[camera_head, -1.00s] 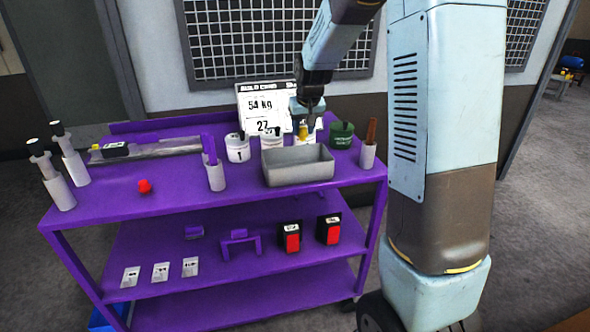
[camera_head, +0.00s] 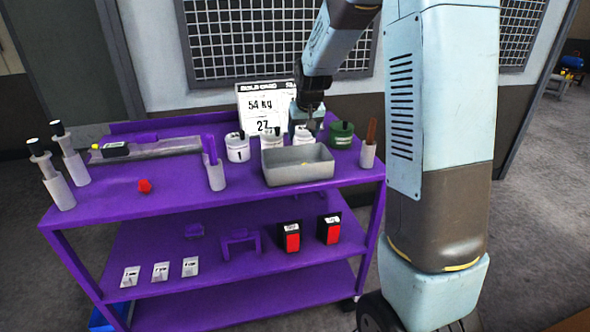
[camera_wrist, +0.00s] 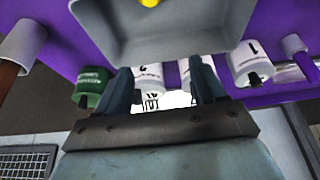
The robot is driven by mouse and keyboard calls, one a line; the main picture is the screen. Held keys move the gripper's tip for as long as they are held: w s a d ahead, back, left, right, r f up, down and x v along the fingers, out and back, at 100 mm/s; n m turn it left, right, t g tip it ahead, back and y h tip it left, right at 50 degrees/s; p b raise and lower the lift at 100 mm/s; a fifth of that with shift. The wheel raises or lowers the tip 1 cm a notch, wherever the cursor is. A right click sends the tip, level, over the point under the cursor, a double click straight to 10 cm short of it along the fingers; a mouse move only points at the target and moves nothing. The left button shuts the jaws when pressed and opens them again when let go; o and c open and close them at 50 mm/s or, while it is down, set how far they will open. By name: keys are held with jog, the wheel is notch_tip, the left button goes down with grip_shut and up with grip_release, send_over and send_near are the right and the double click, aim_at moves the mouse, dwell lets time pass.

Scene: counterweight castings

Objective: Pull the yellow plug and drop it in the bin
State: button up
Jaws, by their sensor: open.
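The yellow plug (camera_wrist: 149,2) lies inside the grey bin (camera_wrist: 190,40), at the top edge of the wrist view. My gripper (camera_head: 311,126) is above the back of the bin, near the white canisters. In the wrist view my gripper (camera_wrist: 160,78) has its fingers apart, with nothing held between them. The plug is apart from the fingers.
White canisters (camera_head: 238,152) and a green canister (camera_head: 341,136) stand behind the bin. A holder with a brown handle (camera_head: 368,153) is right of it, a purple-handled holder (camera_head: 216,177) left. A red knob (camera_head: 144,186) lies on the purple cart (camera_head: 110,208), whose front left is fairly clear.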

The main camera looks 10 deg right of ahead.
jog(key=shift+r, duration=0.1)
jog(key=v, duration=1.3)
jog(key=shift+s+r, duration=0.2)
jog(key=s+r+t, duration=0.1)
jog(key=s, duration=3)
jog(key=shift+r, duration=0.1)
